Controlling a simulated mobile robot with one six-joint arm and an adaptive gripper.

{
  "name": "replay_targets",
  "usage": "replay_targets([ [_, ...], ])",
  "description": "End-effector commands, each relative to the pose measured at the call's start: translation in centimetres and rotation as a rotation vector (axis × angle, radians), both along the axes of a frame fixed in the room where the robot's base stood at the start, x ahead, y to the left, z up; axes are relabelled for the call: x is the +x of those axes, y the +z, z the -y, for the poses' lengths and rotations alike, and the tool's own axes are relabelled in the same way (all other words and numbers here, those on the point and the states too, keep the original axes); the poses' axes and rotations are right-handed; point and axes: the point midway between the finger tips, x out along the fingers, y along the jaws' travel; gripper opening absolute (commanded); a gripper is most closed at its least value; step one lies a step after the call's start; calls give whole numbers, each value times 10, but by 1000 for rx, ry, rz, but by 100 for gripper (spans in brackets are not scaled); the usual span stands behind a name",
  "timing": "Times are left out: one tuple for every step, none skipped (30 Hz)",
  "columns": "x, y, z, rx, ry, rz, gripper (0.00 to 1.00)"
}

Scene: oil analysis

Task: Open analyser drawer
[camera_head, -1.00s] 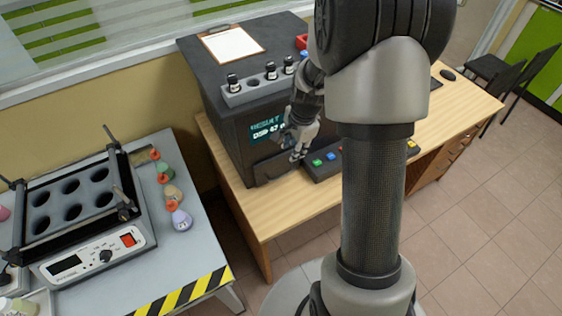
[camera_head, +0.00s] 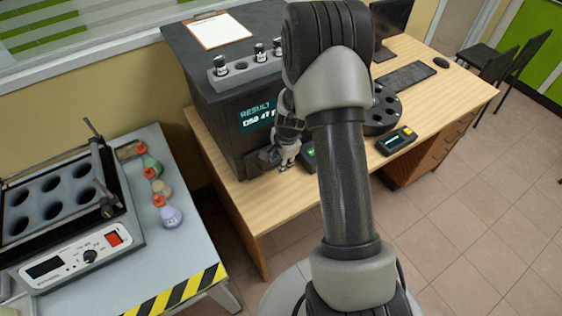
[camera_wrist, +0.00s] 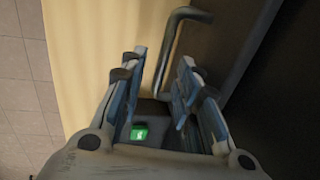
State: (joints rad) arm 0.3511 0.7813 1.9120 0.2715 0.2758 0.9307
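The analyser (camera_head: 215,130) is a dark box on the wooden desk, with a lit screen (camera_head: 256,115) that reads RESULT. My gripper (camera_head: 285,165) is low at its front face, below the screen. In the wrist view my gripper (camera_wrist: 160,88) has its blue-grey fingers apart, one on each side of a bent metal handle (camera_wrist: 172,45). The handle passes between the fingers with gaps visible, so they do not look closed on it. The drawer front is mostly hidden by my arm in the head view, and I cannot tell how far it stands out.
Several dark-capped bottles stand in a rack (camera_head: 240,70) on the analyser, near a clipboard (camera_head: 218,31). A button panel (camera_head: 308,158) is right of my gripper. A round holder (camera_head: 382,110) and a small device (camera_head: 396,140) are farther right. A bench with flasks (camera_head: 170,215) stands left.

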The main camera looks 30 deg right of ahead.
Motion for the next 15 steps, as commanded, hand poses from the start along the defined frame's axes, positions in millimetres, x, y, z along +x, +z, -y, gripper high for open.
replay_targets([
  [0,0,0,0,0,0,30],
  [0,0,0,0,0,0,30],
  [0,0,0,0,0,0,30],
  [0,0,0,0,0,0,30],
  [0,0,0,0,0,0,30],
  [0,0,0,0,0,0,29],
  [0,0,0,0,0,0,27],
  [0,0,0,0,0,0,25],
  [0,0,0,0,0,0,22],
  [0,0,0,0,0,0,20],
  [0,1,0,0,0,0,18],
  [0,1,0,0,0,0,16],
  [0,1,0,0,0,0,14],
  [0,1,0,0,0,0,12],
  [0,1,0,0,0,0,9],
])
